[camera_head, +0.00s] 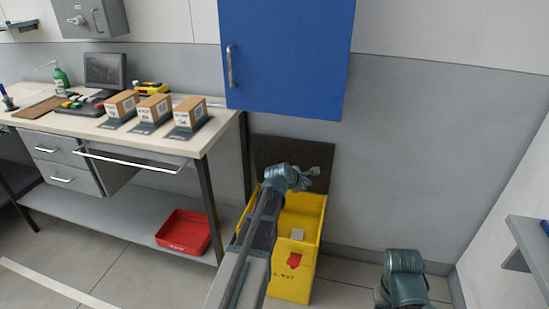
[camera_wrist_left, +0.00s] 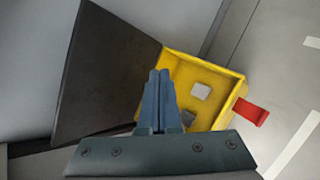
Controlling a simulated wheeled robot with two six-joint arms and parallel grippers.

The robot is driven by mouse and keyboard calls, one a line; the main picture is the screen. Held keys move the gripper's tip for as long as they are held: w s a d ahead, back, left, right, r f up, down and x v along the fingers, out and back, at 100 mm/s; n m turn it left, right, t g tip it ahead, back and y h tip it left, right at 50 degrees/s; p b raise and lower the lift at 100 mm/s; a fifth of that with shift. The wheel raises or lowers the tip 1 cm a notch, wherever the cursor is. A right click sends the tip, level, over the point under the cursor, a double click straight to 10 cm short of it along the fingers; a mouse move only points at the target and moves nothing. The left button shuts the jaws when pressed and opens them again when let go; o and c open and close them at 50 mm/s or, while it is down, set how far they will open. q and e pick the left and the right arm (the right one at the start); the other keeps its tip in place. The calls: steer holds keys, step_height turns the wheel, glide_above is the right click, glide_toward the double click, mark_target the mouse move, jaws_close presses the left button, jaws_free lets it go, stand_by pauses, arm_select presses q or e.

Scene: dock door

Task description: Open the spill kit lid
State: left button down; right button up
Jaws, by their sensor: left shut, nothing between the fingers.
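The spill kit is a yellow bin (camera_head: 294,278) on the floor below the blue cabinet; it also shows in the left wrist view (camera_wrist_left: 213,67). Its dark lid (camera_head: 268,152) stands raised at the back, close to the wall, and fills the left of the wrist view (camera_wrist_left: 105,82). The bin's mouth is open, with small grey pieces inside. A red latch (camera_head: 294,260) is on its front. My left gripper (camera_head: 318,172) is shut and empty above the bin, in front of the lid. In the wrist view the closed fingers (camera_wrist_left: 158,76) overlap the bin's mouth. My right gripper is out of view.
A blue cabinet (camera_head: 290,50) hangs right above the bin. A workbench (camera_head: 70,122) with several boxes stands to the left, a drawer partly out; a red tray (camera_head: 184,232) lies on its lower shelf. A grey shelf (camera_head: 530,235) juts in at right.

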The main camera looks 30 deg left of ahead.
arm_select(q)
steer(key=s+d+f+m+g, duration=0.3)
steer(key=s+d+m, duration=0.4)
steer(key=d, duration=0.2)
steer(key=s+d+f+m+g, duration=0.3)
steer(key=s+d+m, duration=0.4)
steer(key=d+m, duration=0.15)
steer(key=s+d+f+m+g+y, duration=0.1)
steer(key=s+d+m+g, duration=0.1)
steer(key=s+m, duration=0.4)
steer(key=s+d+f+m+g+y, duration=0.1)
steer(key=s+d+m+g, duration=0.1)
steer(key=s+d+m, duration=0.2)
steer(key=s+m, duration=0.3)
steer(key=s, duration=0.4)
steer(key=shift+s+g+y, duration=0.3)
steer(key=shift+y, duration=0.1)
